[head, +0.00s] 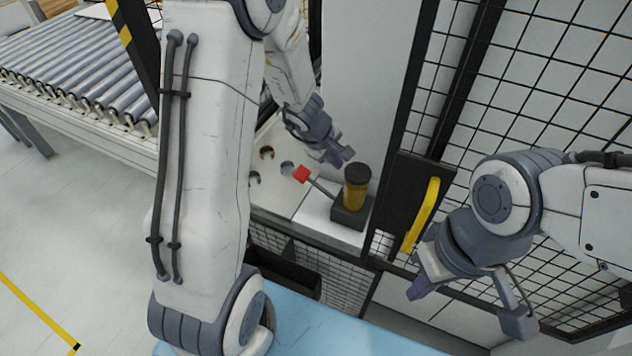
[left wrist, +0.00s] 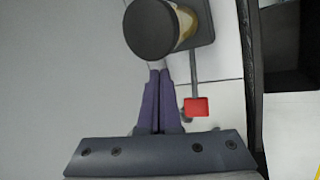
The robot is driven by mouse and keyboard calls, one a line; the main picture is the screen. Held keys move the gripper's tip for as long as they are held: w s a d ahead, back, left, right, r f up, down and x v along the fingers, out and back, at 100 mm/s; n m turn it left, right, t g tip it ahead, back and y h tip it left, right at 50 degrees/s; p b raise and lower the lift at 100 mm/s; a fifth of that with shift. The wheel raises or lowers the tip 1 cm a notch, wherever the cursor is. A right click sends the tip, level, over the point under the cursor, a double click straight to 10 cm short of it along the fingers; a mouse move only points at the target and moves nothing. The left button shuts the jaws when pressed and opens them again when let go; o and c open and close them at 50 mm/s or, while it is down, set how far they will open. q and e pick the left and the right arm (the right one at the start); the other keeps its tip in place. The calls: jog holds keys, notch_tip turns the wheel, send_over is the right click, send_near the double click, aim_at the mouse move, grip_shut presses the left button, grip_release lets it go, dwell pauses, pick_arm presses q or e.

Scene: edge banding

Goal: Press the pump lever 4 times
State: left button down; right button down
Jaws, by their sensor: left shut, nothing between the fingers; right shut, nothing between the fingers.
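The pump has a black round cap, a yellow body (head: 355,196) and a dark square base, and stands on a white ledge. Its lever (head: 320,187) slants up to the left and ends in a red tip (head: 301,175). My left gripper (head: 345,158) is shut and empty, above and behind the lever, close to the cap. In the left wrist view, its shut fingers (left wrist: 158,75) point at the black cap (left wrist: 150,28), and the red tip (left wrist: 196,107) lies to their right. I cannot tell whether they touch the pump. My right gripper (head: 416,292) is shut and empty, lower right of the pump.
A black panel with a yellow handle (head: 422,214) is right of the pump, beside wire mesh fencing (head: 550,80). Holes (head: 267,153) mark the pale surface left of the lever. A roller conveyor (head: 80,65) is at the upper left.

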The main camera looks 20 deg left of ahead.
pick_arm(q)
jog(key=b, duration=0.5)
send_over(319, 187)
jog(key=d, duration=0.1)
notch_tip(319, 187, down, 7)
jog(key=shift+d+r, duration=0.15)
jog(key=shift+r, duration=0.05)
jog(key=shift+a+f+b, duration=0.5)
jog(key=shift+f+b, duration=0.1)
jog(key=shift+b, duration=0.15)
dwell(0.9)
jog(key=shift+a+f+b, duration=0.2)
jog(key=shift+f+b, duration=0.1)
jog(key=shift+b, duration=0.15)
